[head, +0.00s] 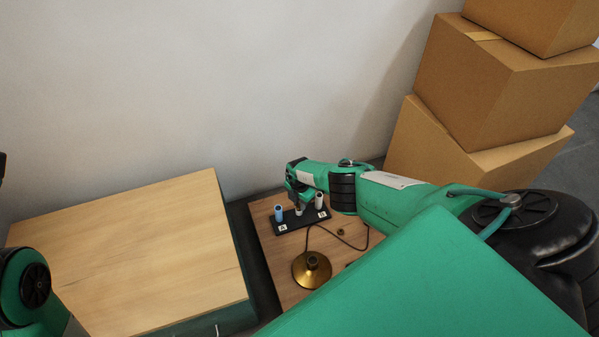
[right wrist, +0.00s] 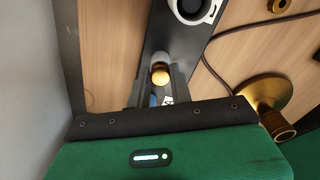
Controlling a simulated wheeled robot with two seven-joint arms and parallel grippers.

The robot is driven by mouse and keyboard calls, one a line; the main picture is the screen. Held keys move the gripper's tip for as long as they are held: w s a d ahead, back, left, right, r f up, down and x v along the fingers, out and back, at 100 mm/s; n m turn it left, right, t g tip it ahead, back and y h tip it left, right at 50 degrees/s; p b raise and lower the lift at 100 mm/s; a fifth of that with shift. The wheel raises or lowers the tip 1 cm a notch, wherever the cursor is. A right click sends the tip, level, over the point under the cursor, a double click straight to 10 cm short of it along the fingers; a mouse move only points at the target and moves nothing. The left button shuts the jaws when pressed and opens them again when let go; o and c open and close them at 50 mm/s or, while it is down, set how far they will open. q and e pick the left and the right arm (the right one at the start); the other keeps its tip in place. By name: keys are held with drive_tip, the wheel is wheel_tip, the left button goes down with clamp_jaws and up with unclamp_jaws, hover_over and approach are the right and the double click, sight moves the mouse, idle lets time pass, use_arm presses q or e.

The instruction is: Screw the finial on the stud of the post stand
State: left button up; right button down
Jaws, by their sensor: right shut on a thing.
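The post stand (head: 288,225) is a black strip on the low wooden table, with a blue post (head: 279,213) and a pale post (head: 319,200). My right gripper (head: 299,208) points down over its middle. In the right wrist view, the finial (right wrist: 160,76), a round gold ball, sits between the fingers of my right gripper (right wrist: 153,90), which is shut on it. A grey post (right wrist: 161,58) of the stand (right wrist: 176,38) shows right beside the finial. The stud is hidden, and I cannot tell whether the finial touches it. My left gripper is out of view.
A brass lamp base (head: 312,270) with a dark cord (head: 343,241) stands in front of the post stand. A small brass piece (head: 341,232) lies beside the cord. A bare wooden tabletop (head: 130,255) is at left. Cardboard boxes (head: 490,90) are stacked at right.

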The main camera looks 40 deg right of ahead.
drive_tip(key=m, duration=0.3)
drive_tip(key=shift+d+m, duration=0.1)
drive_tip(key=shift+m, duration=0.3)
drive_tip(key=c, duration=1.2)
unclamp_jaws()
drive_tip(key=shift+o, duration=0.2)
wheel_tip(320, 180, up, 14)
drive_tip(key=p, duration=1.3)
drive_tip(key=shift+p, duration=0.4)
drive_tip(key=shift+s+f, duration=0.1)
drive_tip(key=shift+f, duration=0.05)
